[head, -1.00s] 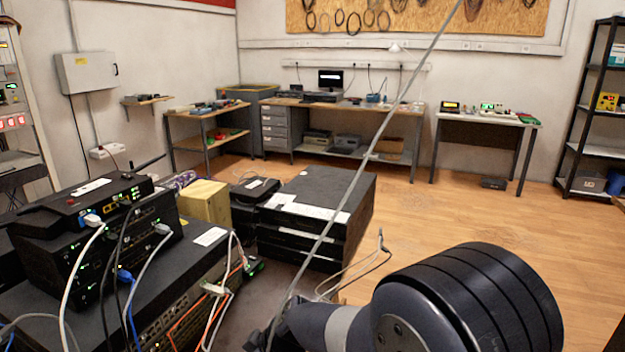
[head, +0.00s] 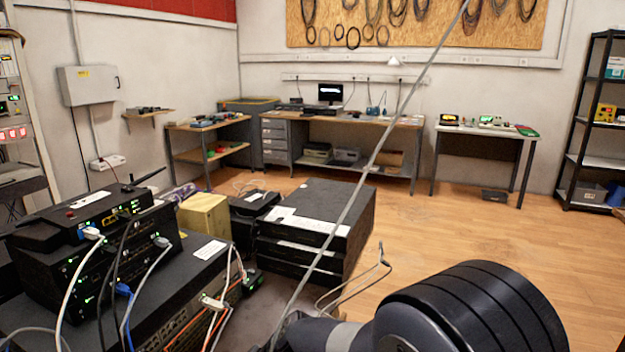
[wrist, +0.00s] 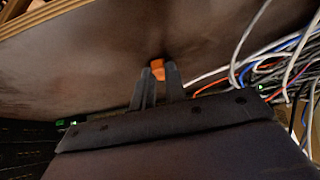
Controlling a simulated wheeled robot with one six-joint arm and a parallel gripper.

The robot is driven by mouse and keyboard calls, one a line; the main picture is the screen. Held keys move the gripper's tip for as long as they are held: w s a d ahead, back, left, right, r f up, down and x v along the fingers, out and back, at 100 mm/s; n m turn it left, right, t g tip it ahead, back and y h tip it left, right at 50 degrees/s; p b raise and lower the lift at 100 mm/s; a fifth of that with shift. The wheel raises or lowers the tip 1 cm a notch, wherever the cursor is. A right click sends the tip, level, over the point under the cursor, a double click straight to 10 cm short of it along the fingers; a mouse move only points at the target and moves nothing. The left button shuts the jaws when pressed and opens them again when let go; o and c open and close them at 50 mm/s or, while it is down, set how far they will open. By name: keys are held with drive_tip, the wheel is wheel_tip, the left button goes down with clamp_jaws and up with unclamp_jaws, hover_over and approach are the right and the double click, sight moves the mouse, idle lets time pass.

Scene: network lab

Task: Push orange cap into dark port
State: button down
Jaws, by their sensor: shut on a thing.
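My gripper (wrist: 159,84) shows in the wrist view, with its two dark fingers close together. The fingers are shut on the orange cap (wrist: 158,67), whose end sticks out beyond the fingertips. A brown surface lies behind the cap. No dark port can be made out clearly in the wrist view. In the head view my gripper and the cap are hidden; only my dark arm shows at the lower right. The stacked black network devices (head: 110,260) stand at the left, with sockets on their fronts too small to tell apart.
White, blue and orange cables (wrist: 270,70) crowd the right of the wrist view. In the head view, cables also hang in front of the stack. A pile of black boxes (head: 318,225) and a yellow box (head: 204,217) stand beside it. The wooden floor behind is open.

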drive_tip(key=shift+r, duration=0.1)
drive_tip(key=shift+r+p, duration=1.45)
drive_tip(key=shift+r, duration=1)
drive_tip(key=c, duration=2.1)
unclamp_jaws()
clamp_jaws()
